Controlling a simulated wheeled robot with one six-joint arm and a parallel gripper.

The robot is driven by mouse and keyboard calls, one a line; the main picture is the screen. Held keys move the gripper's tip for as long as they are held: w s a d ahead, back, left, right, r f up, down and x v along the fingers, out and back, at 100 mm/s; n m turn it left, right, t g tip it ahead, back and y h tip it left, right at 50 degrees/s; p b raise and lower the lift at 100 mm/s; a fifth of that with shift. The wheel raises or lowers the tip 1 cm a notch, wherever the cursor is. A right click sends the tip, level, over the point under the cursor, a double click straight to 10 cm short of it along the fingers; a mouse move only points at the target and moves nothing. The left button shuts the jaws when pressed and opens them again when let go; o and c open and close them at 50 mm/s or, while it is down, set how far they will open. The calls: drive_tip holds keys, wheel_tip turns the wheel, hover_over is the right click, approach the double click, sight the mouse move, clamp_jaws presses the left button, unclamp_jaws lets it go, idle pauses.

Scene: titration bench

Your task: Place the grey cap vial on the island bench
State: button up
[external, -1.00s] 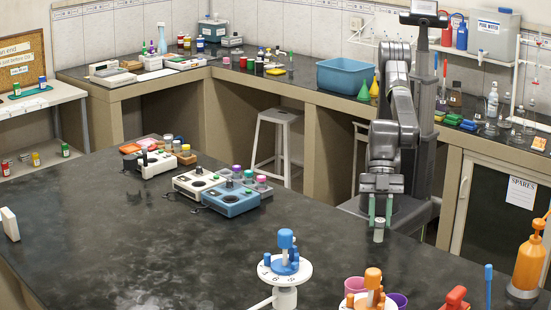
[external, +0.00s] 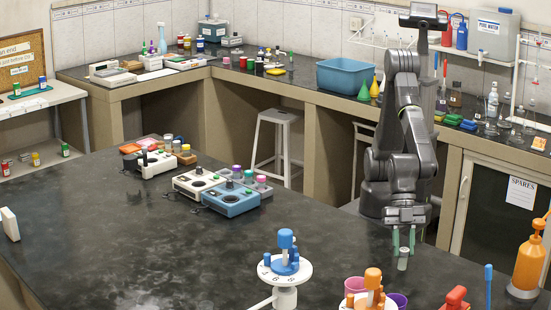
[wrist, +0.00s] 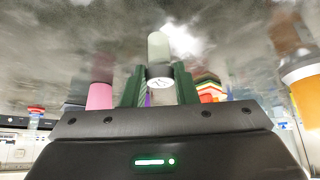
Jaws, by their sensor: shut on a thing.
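The grey cap vial (external: 403,262) is a small, pale grey cylinder at the right part of the island bench (external: 130,230). My gripper (external: 404,246) points down over the bench with its green fingers on either side of the vial, shut on it. The vial sticks out below the fingertips, slightly tilted in the external view. In the wrist view the vial (wrist: 158,46) sits between the fingers (wrist: 159,75), with a pale round end facing the camera. I cannot tell whether its lower end touches the bench.
A white round stand with a blue top (external: 285,265) is to the left and nearer. The bench's middle is bare.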

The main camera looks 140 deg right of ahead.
drive_tip(key=shift+f, duration=0.45)
drive_tip(key=shift+f, duration=0.2)
drive_tip(key=o, duration=1)
drive_tip(key=shift+r, duration=0.1)
drive_tip(key=shift+s+d+r, duration=0.1)
drive_tip(key=shift+r, duration=0.35)
drive_tip(key=v, duration=1.1)
drive_tip(key=shift+s+d, duration=0.1)
